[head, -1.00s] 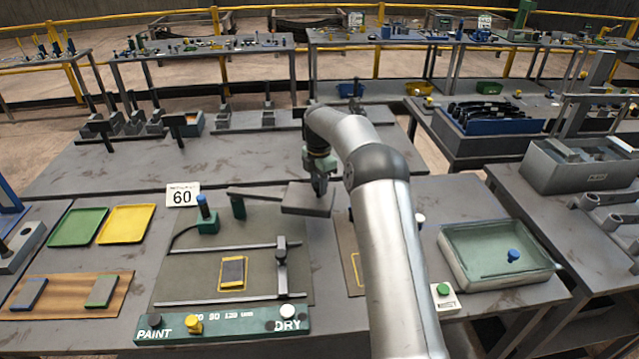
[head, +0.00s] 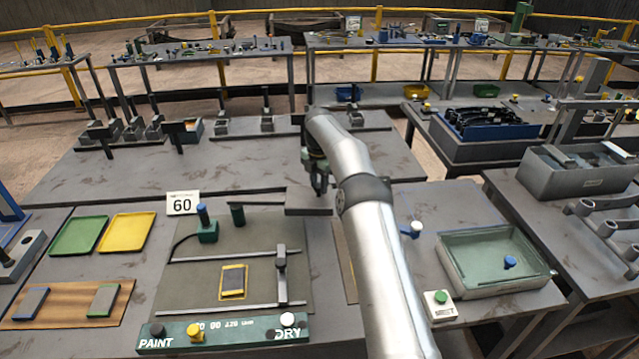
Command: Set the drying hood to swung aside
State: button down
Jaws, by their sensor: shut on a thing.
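A "60" sign (head: 183,202) stands behind the plate. A glass-like tray (head: 488,284) is at right.

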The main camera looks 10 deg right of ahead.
jog(key=c, duration=1.1)
grip_release()
jog(key=shift+a, duration=0.1)
jog(key=shift+o, duration=0.2)
jog(key=shift+r, duration=3.8)
